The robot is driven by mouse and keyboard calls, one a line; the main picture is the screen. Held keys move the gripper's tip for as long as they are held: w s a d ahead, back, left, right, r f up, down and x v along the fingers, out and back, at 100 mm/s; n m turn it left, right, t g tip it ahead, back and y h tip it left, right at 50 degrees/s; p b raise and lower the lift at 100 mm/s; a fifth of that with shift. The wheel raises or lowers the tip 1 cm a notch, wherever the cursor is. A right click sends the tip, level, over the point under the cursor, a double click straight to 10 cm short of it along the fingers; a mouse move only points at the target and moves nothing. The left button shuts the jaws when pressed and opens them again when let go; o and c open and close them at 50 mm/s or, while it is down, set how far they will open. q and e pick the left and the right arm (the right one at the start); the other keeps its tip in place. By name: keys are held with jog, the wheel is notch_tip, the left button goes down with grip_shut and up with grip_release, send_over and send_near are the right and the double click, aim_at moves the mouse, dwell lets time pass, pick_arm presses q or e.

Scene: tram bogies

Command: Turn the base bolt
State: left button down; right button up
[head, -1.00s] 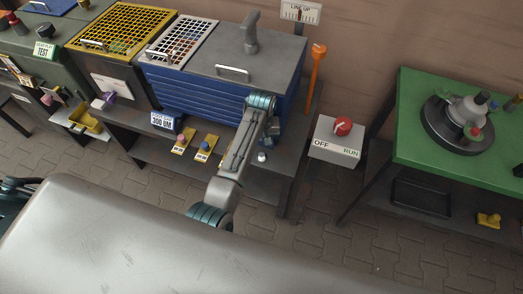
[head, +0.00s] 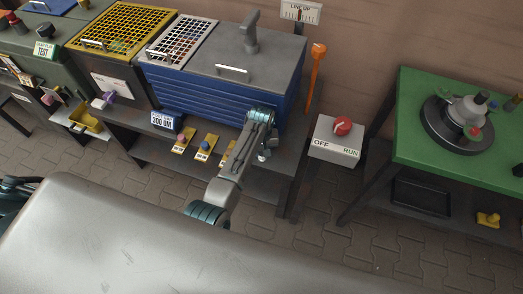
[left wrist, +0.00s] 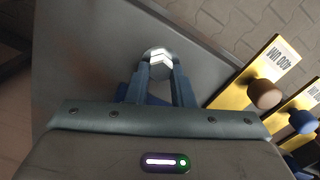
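The base bolt (left wrist: 158,62) is a pale metal hex head on the grey lower shelf of the blue unit; it shows small in the head view (head: 263,156). My left gripper (left wrist: 159,72) reaches down to it, with its two blue fingers apart, one on each side of the bolt's near part. I cannot tell whether the fingers touch it. In the head view the left gripper (head: 270,141) is by the shelf under the blue box, partly hidden by its own wrist. My right gripper is not in view.
Yellow plates with a brown knob (left wrist: 264,94) and a blue knob (left wrist: 302,121) lie beside the bolt. The blue ribbed box (head: 205,98) stands above the shelf. An OFF/RUN switch box (head: 336,141) and a green table (head: 420,150) are to the right.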

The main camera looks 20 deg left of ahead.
pick_arm(q)
jog(key=shift+r+p, duration=0.15)
jog(key=shift+p, duration=0.2)
jog(key=m+p, duration=0.3)
jog(key=shift+r, duration=0.2)
jog(key=shift+d+f+m+p, duration=0.1)
jog(key=shift+f+m+p, duration=0.2)
jog(key=shift+m+p, duration=0.75)
jog(key=c, duration=1.3)
grip_release()
jog(key=shift+o, duration=0.2)
notch_tip(320, 180, up, 11)
jog(key=b, duration=0.1)
jog(key=shift+f, duration=0.15)
